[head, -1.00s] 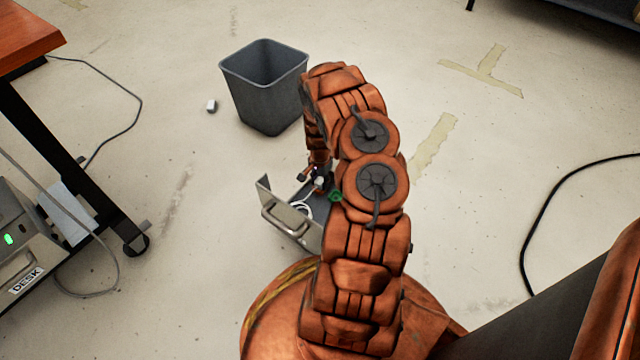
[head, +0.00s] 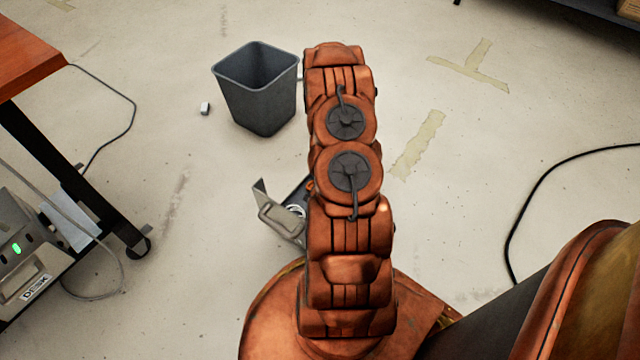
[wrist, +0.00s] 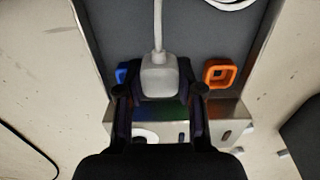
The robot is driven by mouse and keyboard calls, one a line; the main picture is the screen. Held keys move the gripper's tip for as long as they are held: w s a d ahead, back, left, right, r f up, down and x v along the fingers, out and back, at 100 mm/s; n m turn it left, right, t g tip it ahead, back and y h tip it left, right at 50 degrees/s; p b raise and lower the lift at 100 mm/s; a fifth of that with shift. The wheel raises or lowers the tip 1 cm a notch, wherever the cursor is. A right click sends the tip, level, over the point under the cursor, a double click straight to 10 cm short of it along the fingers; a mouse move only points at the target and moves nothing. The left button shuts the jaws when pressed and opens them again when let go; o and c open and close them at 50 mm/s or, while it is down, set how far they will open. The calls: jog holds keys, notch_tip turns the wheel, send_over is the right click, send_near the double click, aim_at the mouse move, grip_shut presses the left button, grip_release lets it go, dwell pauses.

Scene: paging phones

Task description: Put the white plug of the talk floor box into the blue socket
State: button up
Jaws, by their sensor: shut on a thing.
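The white plug (wrist: 160,78) is between the fingers of my gripper (wrist: 160,92) in the wrist view, with its cable running up the picture. My gripper is shut on it. The blue socket (wrist: 122,74) shows just left of the left finger, partly hidden by it. The plug is beside the blue socket, to its right. The grey floor box (wrist: 205,35) lies beneath; its metal side (wrist: 232,112) crosses below the plug. In the head view my arm hides the gripper, the plug and most of the floor box (head: 268,207).
An orange socket (wrist: 220,73) is right of the plug. In the head view a grey bin (head: 257,92) stands beyond the box, with a small white block (head: 205,108) beside it. A desk (head: 30,48) and a DESK box (head: 38,270) are at left. Black cable (head: 530,195) lies right.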

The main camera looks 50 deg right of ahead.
jog(key=s, duration=0.1)
jog(key=s+a, duration=0.1)
jog(key=s, duration=0.1)
jog(key=s+a+p, duration=0.1)
jog(key=shift+s+r, duration=0.15)
jog(key=shift+r, duration=0.2)
notch_tip(320, 180, up, 2)
jog(key=shift+s+a+r+p, duration=0.1)
jog(key=shift+s+r+p, duration=0.05)
jog(key=shift+p, duration=0.6)
jog(key=d+p, duration=0.2)
jog(key=d, duration=0.6)
jog(key=shift+f+b, duration=1)
jog(key=shift+f, duration=2.3)
jog(key=shift+f, duration=0.4)
